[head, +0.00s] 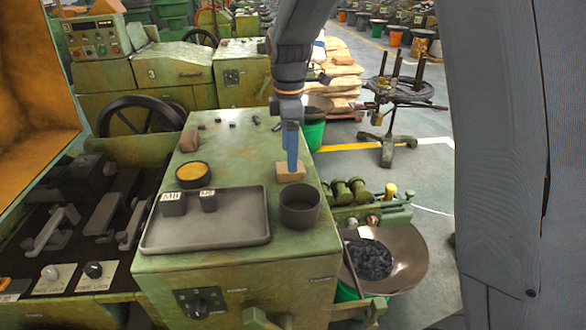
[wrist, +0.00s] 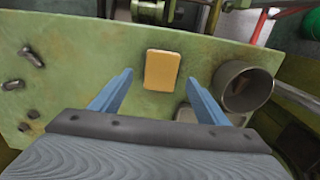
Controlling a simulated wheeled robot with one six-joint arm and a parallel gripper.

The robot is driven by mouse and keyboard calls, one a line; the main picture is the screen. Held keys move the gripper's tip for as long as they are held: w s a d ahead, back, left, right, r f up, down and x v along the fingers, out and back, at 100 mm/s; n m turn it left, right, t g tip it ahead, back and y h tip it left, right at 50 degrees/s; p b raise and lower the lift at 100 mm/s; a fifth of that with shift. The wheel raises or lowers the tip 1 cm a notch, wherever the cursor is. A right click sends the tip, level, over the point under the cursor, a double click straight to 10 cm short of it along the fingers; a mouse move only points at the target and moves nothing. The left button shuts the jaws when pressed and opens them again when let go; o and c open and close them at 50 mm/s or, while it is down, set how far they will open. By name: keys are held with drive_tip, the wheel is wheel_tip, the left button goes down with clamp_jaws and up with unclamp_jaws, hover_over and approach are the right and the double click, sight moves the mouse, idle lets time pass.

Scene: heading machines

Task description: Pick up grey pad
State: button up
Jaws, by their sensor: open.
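A tan-yellow pad (head: 291,173) lies flat on the green machine top (head: 235,160), near its right edge. In the wrist view the same pad (wrist: 162,70) lies ahead between the two blue fingers, touching neither. My gripper (head: 292,163) points down over this pad and is open and empty; its fingers (wrist: 158,80) stand wide apart in the wrist view. A brownish block (head: 189,140) sits at the left edge of the machine top. I cannot make out a clearly grey pad.
A dark cup (head: 300,206) stands close in front of the pad; it also shows in the wrist view (wrist: 243,86). A grey tray (head: 230,237) holds two dark M8 blocks. A round tin (head: 192,175) stands behind it. Several bolts (wrist: 30,57) lie farther back.

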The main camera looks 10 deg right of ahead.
drive_tip(key=shift+s+f+p, duration=0.1)
drive_tip(key=shift+f+p, duration=0.6)
drive_tip(key=shift+f, duration=1.35)
drive_tip(key=shift+c, duration=0.2)
drive_tip(key=c, duration=1.2)
drive_tip(key=shift+r, duration=0.15)
